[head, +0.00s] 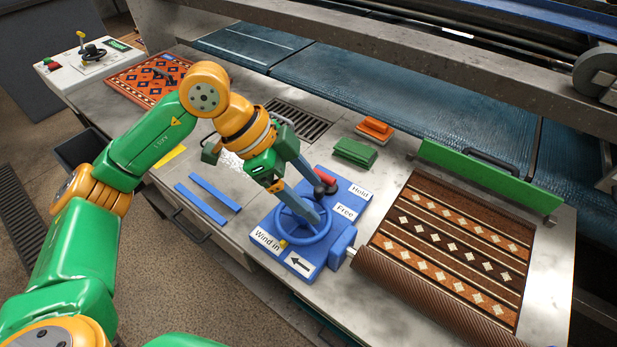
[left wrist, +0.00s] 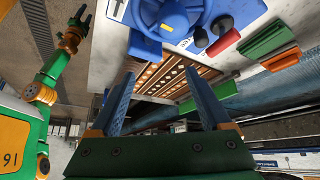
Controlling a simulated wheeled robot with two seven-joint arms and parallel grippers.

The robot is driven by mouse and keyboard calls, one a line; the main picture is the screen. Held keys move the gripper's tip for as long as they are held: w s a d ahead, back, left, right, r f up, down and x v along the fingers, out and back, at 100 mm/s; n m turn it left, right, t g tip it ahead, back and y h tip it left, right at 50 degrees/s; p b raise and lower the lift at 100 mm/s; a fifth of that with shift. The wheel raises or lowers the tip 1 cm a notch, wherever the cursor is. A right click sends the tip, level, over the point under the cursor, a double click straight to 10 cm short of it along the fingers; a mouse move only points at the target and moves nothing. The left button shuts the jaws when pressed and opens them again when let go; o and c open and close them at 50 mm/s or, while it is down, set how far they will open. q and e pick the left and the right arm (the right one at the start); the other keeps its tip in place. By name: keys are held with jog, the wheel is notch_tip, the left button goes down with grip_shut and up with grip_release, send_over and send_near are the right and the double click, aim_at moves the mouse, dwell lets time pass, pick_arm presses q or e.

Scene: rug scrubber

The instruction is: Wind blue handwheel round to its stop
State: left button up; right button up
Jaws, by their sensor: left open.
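The blue handwheel (head: 284,222) sits on a blue base plate (head: 352,188) with labels "Hold", "Free", and "Wind in" with an arrow. A small yellow mark (head: 283,243) shows by its near rim. My left gripper (head: 321,204) is open, its fingers reaching down over the wheel's far side; I cannot tell if they touch it. In the left wrist view the wheel (left wrist: 165,14) is at the top, beyond the open fingers, with nothing between them. A red-handled lever (head: 326,177) stands beside the wheel. My right gripper (left wrist: 81,18) shows small at the left.
A brown patterned rug (head: 455,245) runs onto a roller (head: 425,295) right of the plate. A green bar (head: 490,180) crosses its far end. An orange rug (head: 140,82) lies far left.

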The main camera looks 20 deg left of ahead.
pick_arm(q)
jog(key=w+a+n+y, duration=0.1)
jog(key=a+n+y, duration=0.1)
jog(key=a, duration=0.3)
jog(key=x, duration=0.4)
jog(key=p+x, duration=0.1)
jog(key=x, duration=0.1)
jog(key=shift+s+d, duration=0.25)
jog(key=shift+d, duration=0.1)
jog(key=shift+w+f, duration=0.25)
jog(key=shift+f, duration=0.1)
jog(key=shift+s+r+t, duration=0.1)
jog(key=shift+s+t, duration=0.05)
jog(key=shift+t, duration=0.15)
jog(key=c, duration=0.6)
grip_shut()
